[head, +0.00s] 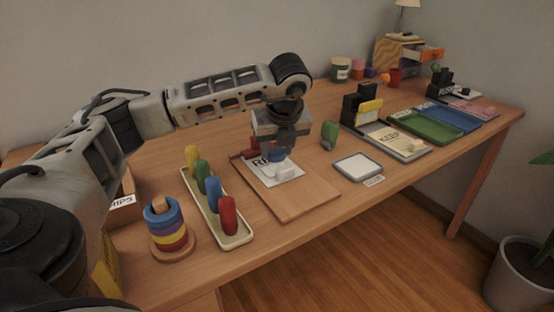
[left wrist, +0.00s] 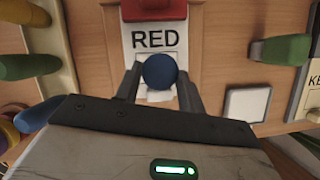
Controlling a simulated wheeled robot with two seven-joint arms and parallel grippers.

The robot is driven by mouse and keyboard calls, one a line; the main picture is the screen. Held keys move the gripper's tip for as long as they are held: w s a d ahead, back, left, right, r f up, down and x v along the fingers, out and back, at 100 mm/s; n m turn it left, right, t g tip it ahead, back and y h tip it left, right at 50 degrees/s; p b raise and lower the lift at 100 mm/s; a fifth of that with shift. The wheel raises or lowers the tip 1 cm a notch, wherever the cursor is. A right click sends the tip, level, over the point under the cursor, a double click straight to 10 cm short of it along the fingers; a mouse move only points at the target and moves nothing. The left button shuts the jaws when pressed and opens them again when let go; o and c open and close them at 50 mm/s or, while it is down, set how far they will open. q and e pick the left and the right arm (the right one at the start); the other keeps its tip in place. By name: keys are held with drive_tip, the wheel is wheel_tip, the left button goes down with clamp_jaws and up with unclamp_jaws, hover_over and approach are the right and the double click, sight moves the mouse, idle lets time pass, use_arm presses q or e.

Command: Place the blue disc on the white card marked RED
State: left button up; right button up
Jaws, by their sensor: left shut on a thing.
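The blue disc (left wrist: 160,71) is between the fingertips of my left gripper (left wrist: 160,82) in the left wrist view. The gripper is shut on it. In the head view the disc (head: 277,154) shows below my left gripper (head: 279,148), over the white card (head: 291,173). The card, marked RED, lies on a wooden board (head: 290,203), and its lettering also shows in the left wrist view (left wrist: 155,40). A red block (left wrist: 160,9) sits at the card's far end. I cannot tell whether the disc touches the card. My right gripper is not in view.
A tray of coloured pegs (head: 233,235) and a ring stacker (head: 168,232) stand left of the board. A green peg (head: 329,134) and a white square pad (head: 357,167) are to its right. Several trays lie farther right. The table's front edge is close to the board.

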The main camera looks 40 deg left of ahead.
sight(278, 154)
use_arm(q)
drive_tip(key=shift+f, duration=1.55)
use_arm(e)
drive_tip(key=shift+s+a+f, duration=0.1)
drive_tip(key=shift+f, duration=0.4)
use_arm(q)
drive_tip(key=o, duration=0.9)
drive_tip(key=shift+o, duration=0.2)
drive_tip(key=shift+r, duration=0.1)
drive_tip(key=p+v, duration=0.1)
drive_tip(key=v, duration=1.1)
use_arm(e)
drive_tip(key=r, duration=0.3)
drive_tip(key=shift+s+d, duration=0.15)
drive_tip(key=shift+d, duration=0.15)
